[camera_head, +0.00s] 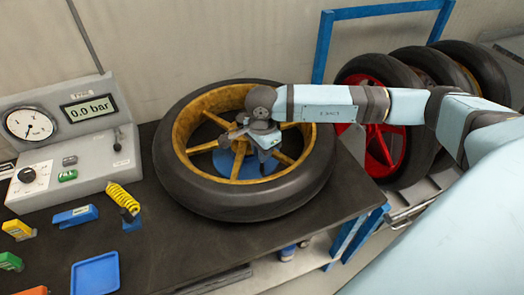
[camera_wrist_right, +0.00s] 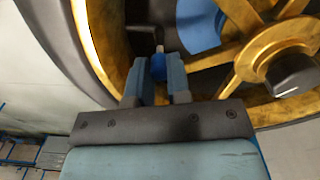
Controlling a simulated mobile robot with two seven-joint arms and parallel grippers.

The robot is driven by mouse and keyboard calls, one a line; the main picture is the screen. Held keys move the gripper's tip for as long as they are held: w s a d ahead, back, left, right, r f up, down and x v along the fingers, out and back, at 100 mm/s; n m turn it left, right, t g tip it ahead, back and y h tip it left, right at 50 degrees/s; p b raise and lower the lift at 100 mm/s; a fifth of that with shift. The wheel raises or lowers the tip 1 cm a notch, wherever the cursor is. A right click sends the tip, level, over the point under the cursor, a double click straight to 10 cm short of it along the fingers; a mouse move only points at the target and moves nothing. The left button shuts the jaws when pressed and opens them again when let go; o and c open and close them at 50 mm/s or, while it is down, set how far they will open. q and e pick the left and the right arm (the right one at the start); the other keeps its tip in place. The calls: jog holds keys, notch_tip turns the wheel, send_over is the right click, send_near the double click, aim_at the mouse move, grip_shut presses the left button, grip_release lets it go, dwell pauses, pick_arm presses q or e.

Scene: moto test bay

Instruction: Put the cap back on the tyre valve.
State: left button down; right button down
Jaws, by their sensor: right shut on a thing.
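The wheel, a black tyre (camera_head: 180,185) on a gold spoked rim (camera_head: 290,165), lies flat on the dark bench. My right gripper (camera_head: 264,160) reaches down inside the rim, to the right of the hub. In the right wrist view, its blue fingers (camera_wrist_right: 157,75) are shut on a small blue cap (camera_wrist_right: 158,67). A short pale stub, which looks like the tyre valve (camera_wrist_right: 159,48), shows just beyond the cap, close to the inner rim. I cannot tell whether cap and stub touch. The cap and valve are hidden in the head view. My left gripper is not in view.
A gauge box (camera_head: 70,150) reading 0.0 bar stands at the left. A yellow coiled hose (camera_head: 123,198), small coloured items and a blue tray (camera_head: 95,274) lie near it. Spokes surround my right gripper. More wheels (camera_head: 400,125) stand in a rack at the right.

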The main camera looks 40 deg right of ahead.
jog(key=shift+f+b, duration=0.2)
jog(key=shift+b, duration=0.45)
dwell(1.1)
dwell(0.3)
jog(key=c, duration=0.5)
grip_release()
jog(key=shift+r, duration=0.1)
jog(key=shift+r+p, duration=1.45)
jog(key=shift+r, duration=2)
grip_shut()
